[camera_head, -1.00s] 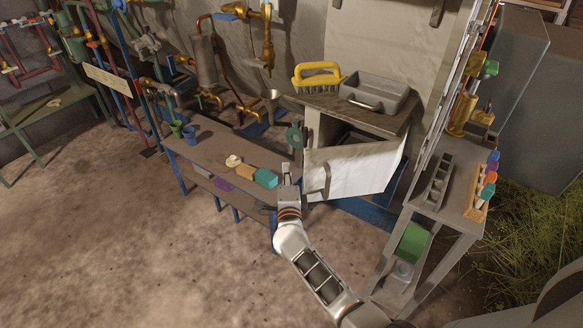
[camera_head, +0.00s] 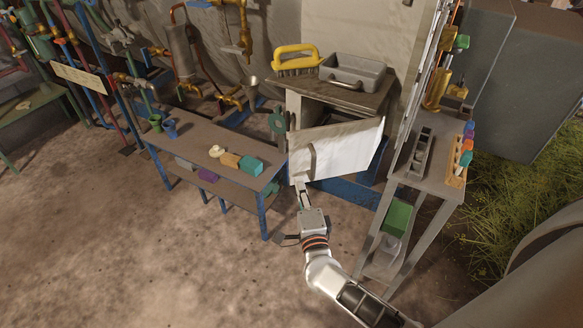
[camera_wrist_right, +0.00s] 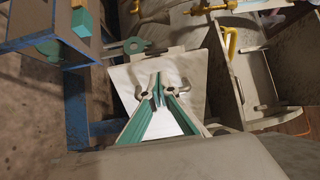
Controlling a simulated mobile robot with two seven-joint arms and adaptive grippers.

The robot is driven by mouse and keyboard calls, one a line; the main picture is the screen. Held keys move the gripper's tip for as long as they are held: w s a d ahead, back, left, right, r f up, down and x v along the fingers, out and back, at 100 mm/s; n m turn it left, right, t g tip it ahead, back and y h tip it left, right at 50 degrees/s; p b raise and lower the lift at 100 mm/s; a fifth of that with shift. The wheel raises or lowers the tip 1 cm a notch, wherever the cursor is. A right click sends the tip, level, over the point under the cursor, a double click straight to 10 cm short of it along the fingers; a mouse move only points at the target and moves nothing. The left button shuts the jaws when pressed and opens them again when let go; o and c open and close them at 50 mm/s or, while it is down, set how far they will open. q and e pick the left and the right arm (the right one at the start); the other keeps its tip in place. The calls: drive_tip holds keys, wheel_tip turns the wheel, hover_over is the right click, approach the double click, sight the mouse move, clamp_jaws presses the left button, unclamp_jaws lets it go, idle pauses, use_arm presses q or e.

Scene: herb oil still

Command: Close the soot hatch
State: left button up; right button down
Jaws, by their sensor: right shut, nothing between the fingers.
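The soot hatch is a pale door (camera_head: 345,147) on the front of a grey cabinet (camera_head: 297,103). It stands ajar, swung outward, with a dark gap above its top edge. A dark upright handle (camera_head: 309,160) sits near its left edge. My right gripper (camera_head: 303,188) is shut and empty, just below the door's lower left corner in the head view. In the right wrist view its fingertips (camera_wrist_right: 159,88) overlap the pale door (camera_wrist_right: 125,88); I cannot tell whether they touch it. My left gripper is not in view.
A yellow brush (camera_head: 297,58) and a grey tray (camera_head: 352,72) lie on the cabinet top. A bench (camera_head: 205,135) with coloured blocks stands left, close to the door. A narrow rack table (camera_head: 424,182) stands right. The floor in front is clear.

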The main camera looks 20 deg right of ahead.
drive_tip(key=y, duration=0.2)
approach(292, 161)
drive_tip(key=shift+n, duration=0.3)
drive_tip(key=w, duration=0.2)
drive_tip(key=w+b, duration=0.1)
drive_tip(key=w, duration=0.2)
drive_tip(key=shift+w+d+b, duration=0.3)
drive_tip(key=shift+w+b, duration=0.1)
drive_tip(key=shift+w, duration=0.45)
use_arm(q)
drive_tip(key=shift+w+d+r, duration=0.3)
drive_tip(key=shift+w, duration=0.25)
use_arm(e)
drive_tip(key=shift+r, duration=0.1)
drive_tip(key=shift+w+h, duration=0.1)
drive_tip(key=shift+h, duration=0.3)
